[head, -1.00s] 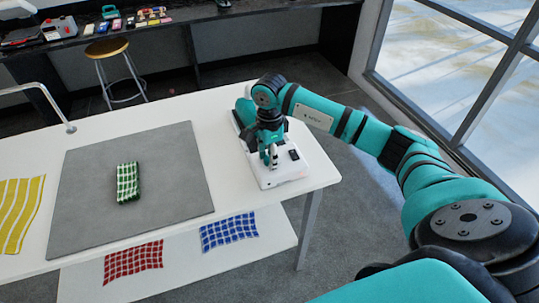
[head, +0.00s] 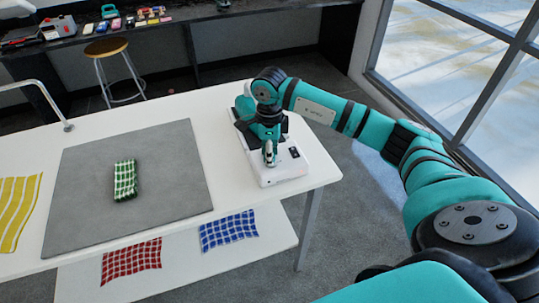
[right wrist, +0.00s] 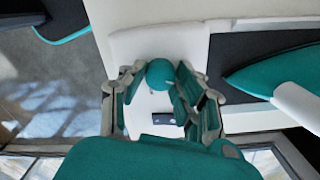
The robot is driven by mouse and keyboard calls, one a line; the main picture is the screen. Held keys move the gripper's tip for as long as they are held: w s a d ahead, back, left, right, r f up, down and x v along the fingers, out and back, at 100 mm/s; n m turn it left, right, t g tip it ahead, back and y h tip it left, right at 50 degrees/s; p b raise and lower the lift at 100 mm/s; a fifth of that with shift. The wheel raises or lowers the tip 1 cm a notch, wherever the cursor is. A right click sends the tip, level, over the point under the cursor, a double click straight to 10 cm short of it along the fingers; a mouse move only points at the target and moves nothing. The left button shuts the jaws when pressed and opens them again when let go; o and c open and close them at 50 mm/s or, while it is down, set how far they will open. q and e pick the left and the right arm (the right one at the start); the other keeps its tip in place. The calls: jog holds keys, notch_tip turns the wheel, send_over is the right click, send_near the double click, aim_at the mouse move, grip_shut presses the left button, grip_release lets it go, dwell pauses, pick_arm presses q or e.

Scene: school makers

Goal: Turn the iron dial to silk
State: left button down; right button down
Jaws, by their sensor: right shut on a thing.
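The ironing station has a white base (head: 287,174) at the right end of the white table. A round teal dial (right wrist: 160,74) stands on this base in the right wrist view. My right gripper (head: 269,160) points down over the base, and its two fingers are closed on both sides of the dial; it also shows in the right wrist view (right wrist: 157,92). The gripper hides the dial in the head view. The teal iron (right wrist: 275,72) rests on a dark pad beside the dial. The dial's markings are not readable. My left gripper is not in view.
A grey mat (head: 85,205) with a folded green checked cloth (head: 125,180) lies left of the station. A yellow cloth (head: 17,212) lies at the far left. Red (head: 132,260) and blue (head: 229,230) checked cloths lie on a lower shelf. A stool (head: 107,49) stands behind.

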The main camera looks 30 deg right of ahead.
jog(key=m+b, duration=0.1)
jog(key=m, duration=0.2)
jog(key=shift+m, duration=0.3)
jog(key=shift+w+r+m, duration=0.1)
jog(key=shift+r+m, duration=0.05)
jog(key=shift+m, duration=1.65)
jog(key=shift+b, duration=0.3)
jog(key=c, duration=0.9)
grip_release()
jog(key=shift+c, duration=0.2)
jog(key=shift+r, duration=0.15)
notch_tip(320, 180, up, 12)
jog(key=shift+f, duration=0.2)
